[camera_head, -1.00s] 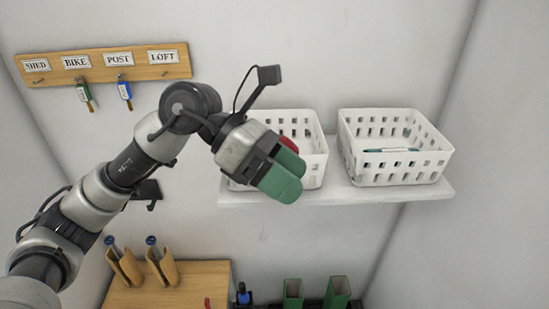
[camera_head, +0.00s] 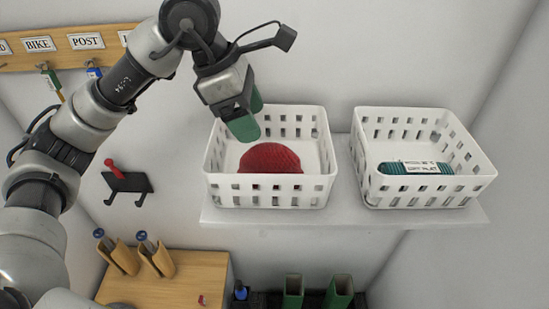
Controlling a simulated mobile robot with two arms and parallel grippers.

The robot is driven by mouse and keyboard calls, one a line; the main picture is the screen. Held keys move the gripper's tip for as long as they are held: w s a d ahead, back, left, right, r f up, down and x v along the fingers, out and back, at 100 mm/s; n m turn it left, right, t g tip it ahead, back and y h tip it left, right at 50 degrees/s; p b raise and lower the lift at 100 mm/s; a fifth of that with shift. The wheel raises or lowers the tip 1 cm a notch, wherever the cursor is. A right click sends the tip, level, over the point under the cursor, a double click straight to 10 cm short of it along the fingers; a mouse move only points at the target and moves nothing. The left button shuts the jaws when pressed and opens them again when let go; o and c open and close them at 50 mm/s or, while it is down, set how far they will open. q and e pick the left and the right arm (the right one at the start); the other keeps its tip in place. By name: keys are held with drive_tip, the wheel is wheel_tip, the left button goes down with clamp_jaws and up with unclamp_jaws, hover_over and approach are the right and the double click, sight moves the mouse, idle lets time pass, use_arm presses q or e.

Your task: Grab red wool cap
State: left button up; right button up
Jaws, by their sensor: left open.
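The red wool cap (camera_head: 269,158) lies in the left white basket (camera_head: 270,192) on the wall shelf. It is domed and knitted, and the basket's front wall hides its lower part. My left gripper (camera_head: 250,116), with green fingertips, is open and empty. It is above the back left part of that basket, apart from the cap. My right gripper is not in view.
A second white basket (camera_head: 420,191) on the shelf (camera_head: 345,216) holds a teal item with a white label (camera_head: 415,168). A labelled key rack (camera_head: 65,60) hangs at upper left. A dark wall hook (camera_head: 127,184) and a wooden cabinet (camera_head: 190,275) are lower left.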

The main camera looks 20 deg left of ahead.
sight(264, 146)
use_arm(q)
drive_tip(key=f, duration=0.1)
drive_tip(key=d+f, duration=0.1)
drive_tip(key=f, duration=0.1)
drive_tip(key=shift+s+d+p, duration=0.2)
drive_tip(key=shift+s+p, duration=0.15)
drive_tip(key=shift+s, duration=0.05)
drive_tip(key=shift+w+d+f, duration=0.1)
drive_tip(key=shift+w+f, duration=0.05)
drive_tip(key=shift+f, duration=0.05)
drive_tip(key=shift+w+d+f+p, duration=0.15)
drive_tip(key=shift+f+p, duration=0.2)
drive_tip(key=shift+p, duration=0.05)
drive_tip(key=p+x, duration=0.2)
drive_tip(key=x, duration=0.1)
drive_tip(key=shift+f, duration=0.2)
drive_tip(key=shift+d+f, duration=0.15)
drive_tip(key=shift+f, duration=0.35)
drive_tip(key=shift+c, duration=0.2)
drive_tip(key=c, duration=0.7)
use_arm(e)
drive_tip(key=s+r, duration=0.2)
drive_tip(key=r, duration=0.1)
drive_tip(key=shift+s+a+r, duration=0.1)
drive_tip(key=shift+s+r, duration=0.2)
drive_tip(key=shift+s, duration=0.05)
